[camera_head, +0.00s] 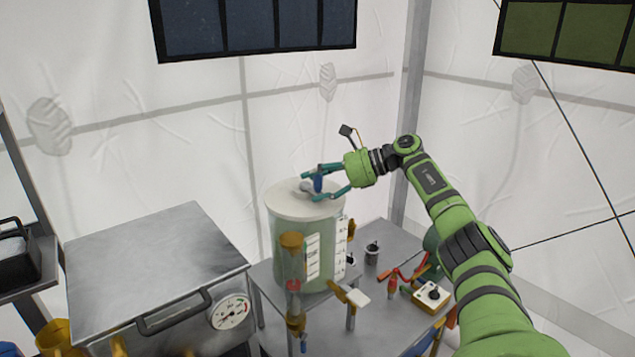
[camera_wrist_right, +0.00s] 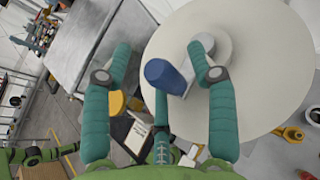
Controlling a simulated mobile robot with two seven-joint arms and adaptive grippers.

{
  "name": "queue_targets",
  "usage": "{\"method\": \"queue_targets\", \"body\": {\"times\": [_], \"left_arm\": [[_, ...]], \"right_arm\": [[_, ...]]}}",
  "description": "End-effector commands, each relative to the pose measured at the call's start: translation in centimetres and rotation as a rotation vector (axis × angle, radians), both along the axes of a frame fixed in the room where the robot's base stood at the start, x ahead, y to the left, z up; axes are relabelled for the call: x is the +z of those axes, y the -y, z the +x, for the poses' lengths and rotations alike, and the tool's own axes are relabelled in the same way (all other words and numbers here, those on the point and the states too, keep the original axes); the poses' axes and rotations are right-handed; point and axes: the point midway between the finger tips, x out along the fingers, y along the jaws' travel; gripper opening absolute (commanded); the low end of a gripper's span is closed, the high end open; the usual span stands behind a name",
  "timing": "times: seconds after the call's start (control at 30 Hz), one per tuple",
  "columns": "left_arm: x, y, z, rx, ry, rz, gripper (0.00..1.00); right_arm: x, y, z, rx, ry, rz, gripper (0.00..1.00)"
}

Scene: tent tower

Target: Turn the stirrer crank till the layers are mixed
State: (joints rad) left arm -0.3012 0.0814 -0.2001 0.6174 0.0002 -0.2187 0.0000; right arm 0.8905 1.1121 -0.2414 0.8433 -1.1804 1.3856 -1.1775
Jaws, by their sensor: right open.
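The stirrer tank (camera_head: 279,240) is a pale green translucent cylinder with a white round lid (camera_head: 282,203), standing on a metal table. The crank on the lid has a grey hub (camera_head: 305,186) and an upright blue handle (camera_head: 318,184). My right gripper (camera_head: 312,187) is open, with its teal fingers on either side of the blue handle. In the right wrist view the blue handle (camera_wrist_right: 165,76) lies between the two spread fingers, and the right finger overlaps the grey crank (camera_wrist_right: 204,42). Contact cannot be made out. Layers inside the tank cannot be told apart. My left gripper is not seen.
A steel chest (camera_head: 150,265) with a black handle and a dial gauge (camera_head: 230,312) stands left of the tank. A yellow box with a black knob (camera_head: 432,295), a small dark jar (camera_head: 372,252) and tools lie right of it.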

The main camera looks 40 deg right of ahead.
Motion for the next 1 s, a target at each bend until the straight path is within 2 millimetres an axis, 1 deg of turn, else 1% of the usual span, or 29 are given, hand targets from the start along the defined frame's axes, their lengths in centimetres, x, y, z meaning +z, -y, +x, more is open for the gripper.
{"method": "queue_targets", "body": {"times": [0.17,0.4,0.5,0.6,0.77,1.0], "left_arm": [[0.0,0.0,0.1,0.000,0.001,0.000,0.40],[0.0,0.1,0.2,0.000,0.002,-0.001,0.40],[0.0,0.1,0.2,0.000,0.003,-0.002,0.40],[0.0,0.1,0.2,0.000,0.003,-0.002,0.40],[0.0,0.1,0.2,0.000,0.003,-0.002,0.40],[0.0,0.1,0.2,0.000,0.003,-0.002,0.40]], "right_arm": [[0.9,1.4,-1.6,-0.005,0.000,-0.001,0.58],[2.9,4.4,-5.3,-0.006,0.001,-0.002,0.58],[3.6,5.4,-6.7,-0.005,0.001,-0.002,0.58],[4.2,6.2,-7.6,-0.003,0.003,-0.002,0.58],[4.5,6.7,-8.5,-0.001,0.000,-0.002,0.58],[4.5,6.8,-8.6,-0.001,0.000,-0.002,0.58]]}}
